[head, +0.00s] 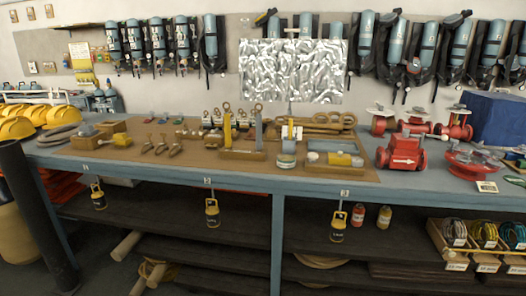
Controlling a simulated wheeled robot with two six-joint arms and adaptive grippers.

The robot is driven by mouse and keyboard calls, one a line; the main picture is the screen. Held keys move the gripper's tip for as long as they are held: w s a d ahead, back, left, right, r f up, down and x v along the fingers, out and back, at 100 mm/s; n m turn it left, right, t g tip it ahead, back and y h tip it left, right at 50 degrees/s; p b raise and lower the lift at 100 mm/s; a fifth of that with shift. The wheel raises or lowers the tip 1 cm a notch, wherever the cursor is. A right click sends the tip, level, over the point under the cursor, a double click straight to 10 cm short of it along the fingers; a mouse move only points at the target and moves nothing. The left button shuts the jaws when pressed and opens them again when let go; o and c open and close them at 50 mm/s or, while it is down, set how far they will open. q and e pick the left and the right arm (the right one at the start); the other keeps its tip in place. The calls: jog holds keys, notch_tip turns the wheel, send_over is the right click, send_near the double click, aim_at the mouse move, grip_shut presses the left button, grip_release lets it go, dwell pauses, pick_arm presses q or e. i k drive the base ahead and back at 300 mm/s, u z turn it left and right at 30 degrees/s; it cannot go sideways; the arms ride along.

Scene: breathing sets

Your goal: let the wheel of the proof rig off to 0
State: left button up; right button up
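No gripper of mine is in view. Nothing is clearly labelled as the proof rig. On the right of the bench stands a red valve-like body (401,154) with a white arrow on its front. Beside it is a red wheel-shaped fitting (470,163) with a pale top. Behind them are more red fittings with pale round tops (416,126). Mid-bench, a small upright device (291,132) with a white and blue block stands behind a clear jar (286,161). I cannot read any scale or wheel setting.
The blue-edged bench (160,167) runs across the view, with a brown mat (215,170) on it. A blue box (497,118) stands at the back right. Black-and-yellow weights (212,215) hang along the front edge. Breathing sets hang on the wall above.

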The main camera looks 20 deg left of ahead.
aim_at(312, 156)
jog(key=u, duration=0.4)
jog(key=i, duration=0.75)
jog(key=z, duration=0.6)
jog(key=i, duration=0.7)
jog(key=z, duration=0.8)
